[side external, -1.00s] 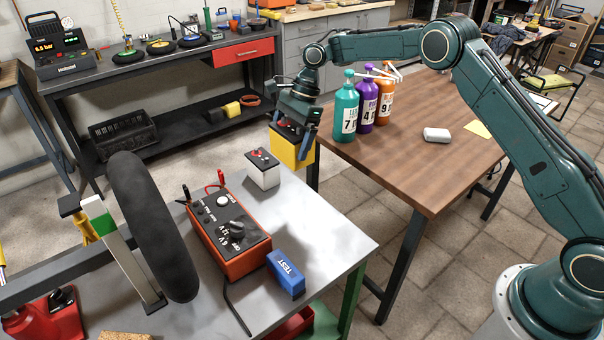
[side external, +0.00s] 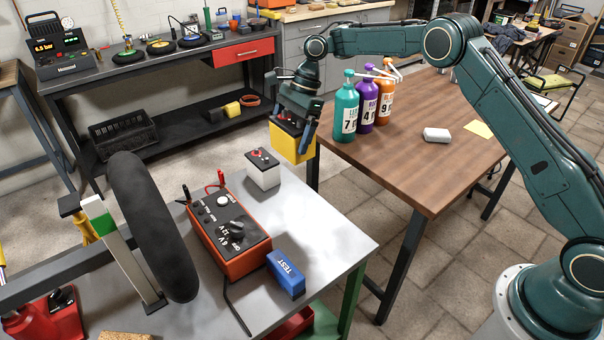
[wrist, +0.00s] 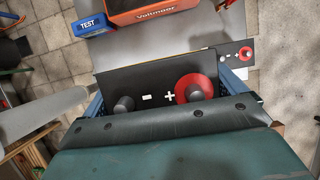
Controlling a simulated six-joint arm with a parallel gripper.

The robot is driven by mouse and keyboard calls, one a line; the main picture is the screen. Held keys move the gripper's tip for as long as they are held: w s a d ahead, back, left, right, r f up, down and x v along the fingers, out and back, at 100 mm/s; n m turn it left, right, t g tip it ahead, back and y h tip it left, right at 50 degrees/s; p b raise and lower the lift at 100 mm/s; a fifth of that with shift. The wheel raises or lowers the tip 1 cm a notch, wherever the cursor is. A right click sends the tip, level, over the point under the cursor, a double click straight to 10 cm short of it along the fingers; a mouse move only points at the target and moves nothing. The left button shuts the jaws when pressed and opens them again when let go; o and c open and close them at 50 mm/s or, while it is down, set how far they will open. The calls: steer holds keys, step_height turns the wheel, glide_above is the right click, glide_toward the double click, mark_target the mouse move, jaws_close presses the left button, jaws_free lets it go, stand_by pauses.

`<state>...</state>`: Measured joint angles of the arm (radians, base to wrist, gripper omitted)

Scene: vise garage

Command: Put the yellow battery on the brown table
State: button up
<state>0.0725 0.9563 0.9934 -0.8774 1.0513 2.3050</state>
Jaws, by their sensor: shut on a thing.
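The yellow battery (side external: 291,144) has a black top with a red terminal. My gripper (side external: 296,120) is shut on it and holds it in the air, between the grey metal bench and the brown table. In the wrist view the battery's black top (wrist: 155,88) fills the middle, with minus and plus marks and a red ring, between the blue fingers. The brown table (side external: 432,165) stands to the right of the held battery. Its top has a bare area at the front and middle.
Teal, purple and orange bottles (side external: 366,104) stand on the table's left part. A white object (side external: 436,135) and a yellow sheet (side external: 478,129) lie farther right. On the metal bench (side external: 330,235) are a white battery (side external: 263,171), an orange charger (side external: 230,238), a blue TEST block (side external: 286,273) and a tire (side external: 150,225).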

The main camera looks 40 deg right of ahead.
steer(key=s+d+r+m+t, duration=0.1)
steer(key=s+d+r+m, duration=0.15)
steer(key=d, duration=0.75)
steer(key=s+d+r+m+t, duration=0.1)
steer(key=d+r+m+t, duration=0.2)
steer(key=d, duration=0.6)
steer(key=s+d+r+m+h, duration=0.1)
steer(key=s+d+m, duration=0.3)
steer(key=d, duration=0.4)
steer(key=s+d+r+m+h, duration=0.1)
steer(key=s+d+m, duration=0.3)
steer(key=d, duration=0.5)
steer(key=shift+s+r+h, duration=0.3)
steer(key=shift+s+r, duration=0.2)
steer(key=shift+s, duration=0.45)
steer(key=shift+f, duration=0.1)
step_height(320, 180, down, 16)
steer(key=shift+r, duration=0.2)
steer(key=shift+a, duration=0.1)
glide_above(410, 162)
steer(key=shift+f, duration=2.15)
steer(key=shift+f, duration=0.15)
